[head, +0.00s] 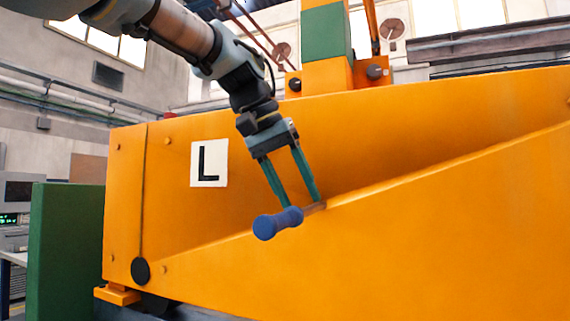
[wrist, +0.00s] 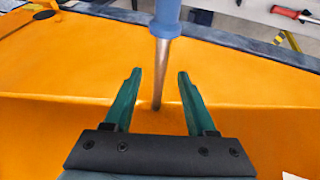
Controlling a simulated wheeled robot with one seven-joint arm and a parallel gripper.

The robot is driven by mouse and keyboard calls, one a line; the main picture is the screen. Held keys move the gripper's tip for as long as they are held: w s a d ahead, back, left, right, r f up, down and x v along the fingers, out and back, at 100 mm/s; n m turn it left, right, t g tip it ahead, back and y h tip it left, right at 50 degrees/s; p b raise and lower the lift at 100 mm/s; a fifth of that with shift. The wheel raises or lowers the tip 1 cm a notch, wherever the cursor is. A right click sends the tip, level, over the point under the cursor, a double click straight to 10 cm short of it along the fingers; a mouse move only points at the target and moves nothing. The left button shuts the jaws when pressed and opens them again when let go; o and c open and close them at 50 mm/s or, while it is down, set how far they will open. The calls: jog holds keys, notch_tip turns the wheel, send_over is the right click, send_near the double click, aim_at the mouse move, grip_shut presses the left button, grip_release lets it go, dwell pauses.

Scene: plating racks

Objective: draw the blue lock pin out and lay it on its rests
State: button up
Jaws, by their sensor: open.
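The blue lock pin (head: 278,222) sticks out of the orange machine body (head: 420,250) in the head view, at the sloping ledge. Its thick blue handle points down-left and its thin metal shaft runs into the orange face. My gripper (head: 299,203) reaches down to the pin with its two green fingers apart. In the wrist view the pin's metal shaft (wrist: 160,75) passes between the open fingers (wrist: 159,73), with a gap on both sides. The blue handle runs past the fingertips, out of the top of that view. I cannot pick out the rests.
A white plate marked L (head: 209,163) is on the orange face left of my gripper. A black round knob (head: 141,271) is at its lower left, and a green panel (head: 66,250) stands further left. The wrist view shows a red-handled tool (wrist: 290,13) at top right.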

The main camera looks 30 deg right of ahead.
jog(key=shift+x, duration=1.35)
grip_shut()
dwell(0.4)
jog(key=c, duration=0.7)
grip_release()
grip_shut()
jog(key=shift+r, duration=0.1)
